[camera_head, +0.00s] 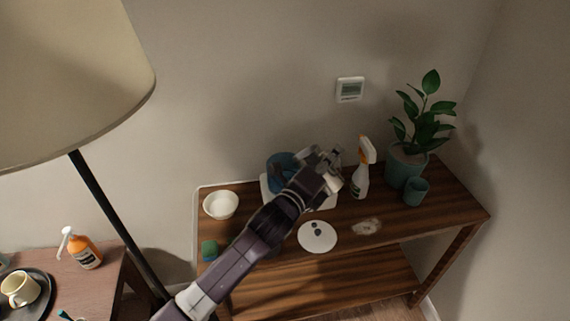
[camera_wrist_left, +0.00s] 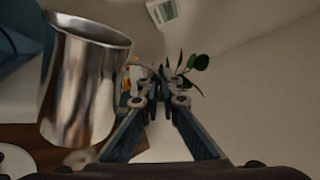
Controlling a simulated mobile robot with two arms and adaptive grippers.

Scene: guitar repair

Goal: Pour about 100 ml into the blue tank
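The blue tank (camera_head: 279,173) stands on a white base (camera_head: 328,203) at the back of the wooden shelf table, partly hidden by my left arm. My left gripper (camera_head: 327,160) is above and just right of the tank. In the left wrist view, its fingers (camera_wrist_left: 160,88) are closed together at what looks like the thin handle of a shiny metal jug (camera_wrist_left: 82,85). In the head view I cannot clearly make out the jug. My right gripper is not in view.
A spray bottle (camera_head: 360,178), a potted plant (camera_head: 404,168) and a teal cup (camera_head: 416,192) stand to the right. A white bowl (camera_head: 221,205) and green sponge (camera_head: 209,250) are left. A white disc (camera_head: 318,237) and a pale patch (camera_head: 367,227) lie in front. A lamp (camera_head: 70,85) stands left.

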